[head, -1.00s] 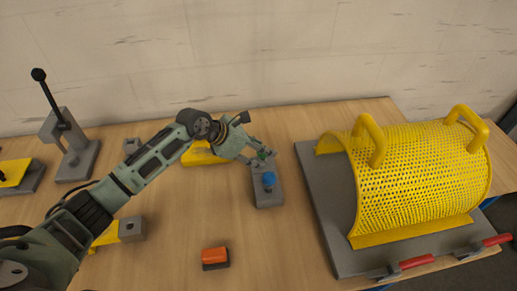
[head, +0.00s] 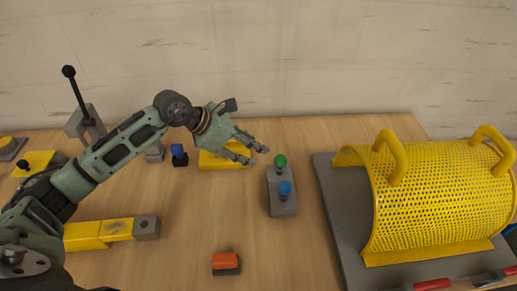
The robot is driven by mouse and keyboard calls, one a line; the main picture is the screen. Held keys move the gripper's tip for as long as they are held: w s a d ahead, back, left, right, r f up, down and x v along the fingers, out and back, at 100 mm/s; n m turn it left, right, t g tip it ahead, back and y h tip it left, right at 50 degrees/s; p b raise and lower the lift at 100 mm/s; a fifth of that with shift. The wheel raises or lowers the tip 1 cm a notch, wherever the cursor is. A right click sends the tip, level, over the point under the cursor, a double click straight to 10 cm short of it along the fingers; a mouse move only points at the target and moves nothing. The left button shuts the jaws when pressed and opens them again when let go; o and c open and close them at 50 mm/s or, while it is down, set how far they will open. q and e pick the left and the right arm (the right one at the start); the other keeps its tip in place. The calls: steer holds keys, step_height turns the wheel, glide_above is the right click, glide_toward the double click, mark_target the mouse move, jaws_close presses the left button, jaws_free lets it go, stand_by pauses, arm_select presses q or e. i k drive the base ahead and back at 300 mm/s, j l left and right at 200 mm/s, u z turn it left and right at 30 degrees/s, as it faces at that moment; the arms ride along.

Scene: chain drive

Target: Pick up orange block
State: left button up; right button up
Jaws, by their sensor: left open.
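The orange block (head: 225,260) sits on a dark base near the front of the table, left of the middle. My left gripper (head: 258,155) is open and empty. It hangs over the back part of the table, above and behind the orange block and well apart from it. Its fingers point right, close to a grey block with a green knob (head: 280,160) and a blue knob (head: 285,188). My right gripper is not in view.
A yellow perforated guard (head: 430,205) on a grey plate fills the right side. A yellow block (head: 215,160) lies behind my left gripper. A small blue-topped piece (head: 178,152) and a yellow-and-grey bar (head: 115,230) are on the left. The wood around the orange block is clear.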

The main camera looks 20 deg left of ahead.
mark_target(225, 263)
steer(key=k, duration=2)
